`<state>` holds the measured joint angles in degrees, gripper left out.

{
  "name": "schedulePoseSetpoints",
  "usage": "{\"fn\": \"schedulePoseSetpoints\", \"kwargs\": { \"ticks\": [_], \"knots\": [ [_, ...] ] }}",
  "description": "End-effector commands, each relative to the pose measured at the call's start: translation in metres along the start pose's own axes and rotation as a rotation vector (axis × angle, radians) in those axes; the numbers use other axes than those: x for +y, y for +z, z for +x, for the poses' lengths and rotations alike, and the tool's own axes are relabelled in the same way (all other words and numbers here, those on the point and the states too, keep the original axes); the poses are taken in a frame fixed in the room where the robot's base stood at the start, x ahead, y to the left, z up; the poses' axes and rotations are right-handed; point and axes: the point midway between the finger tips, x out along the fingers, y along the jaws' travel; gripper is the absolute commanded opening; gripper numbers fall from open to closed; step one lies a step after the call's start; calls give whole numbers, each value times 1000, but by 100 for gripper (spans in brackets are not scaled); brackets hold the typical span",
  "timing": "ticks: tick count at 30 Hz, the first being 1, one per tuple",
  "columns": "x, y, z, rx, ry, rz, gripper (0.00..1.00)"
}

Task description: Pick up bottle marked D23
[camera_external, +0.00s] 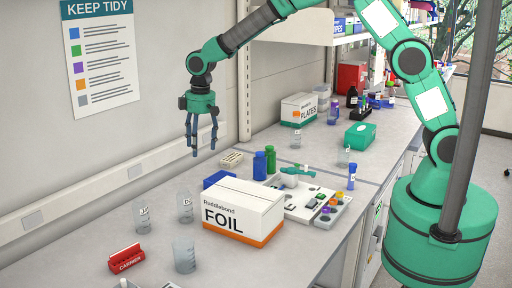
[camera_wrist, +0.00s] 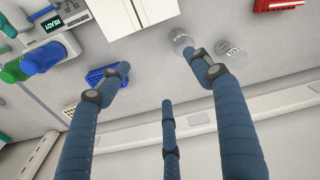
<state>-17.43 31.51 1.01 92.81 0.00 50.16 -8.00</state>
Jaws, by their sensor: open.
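My gripper (camera_external: 204,152) hangs open and empty above the left part of the bench, near the wall, with its fingers pointing down. In the wrist view its blue fingers (camera_wrist: 160,85) are spread with nothing between them. No marking D23 is readable. A blue bottle (camera_external: 259,166) and a green bottle (camera_external: 270,161) stand behind the foil box; they also show in the wrist view as blue bottle (camera_wrist: 44,57) and green bottle (camera_wrist: 12,72). A small blue bottle with a white label (camera_external: 351,177) stands near the front edge. A purple bottle (camera_external: 334,112) is farther back.
The foil box (camera_external: 240,226) stands below right of my gripper. Clear labelled vessels (camera_external: 142,218) (camera_external: 185,209), a beaker (camera_external: 184,256) and a red carrier (camera_external: 126,259) are in front.

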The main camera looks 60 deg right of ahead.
Motion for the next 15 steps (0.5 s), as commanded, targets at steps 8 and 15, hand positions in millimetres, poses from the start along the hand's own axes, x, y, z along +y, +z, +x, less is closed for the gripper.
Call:
{"fn": "schedulePoseSetpoints", "kwargs": {
  "ticks": [8, 15],
  "knots": [
    [-26, -35, 68, -51, -10, -52, 65],
    [-40, -48, 104, -74, -14, -80, 65]
  ]
}}
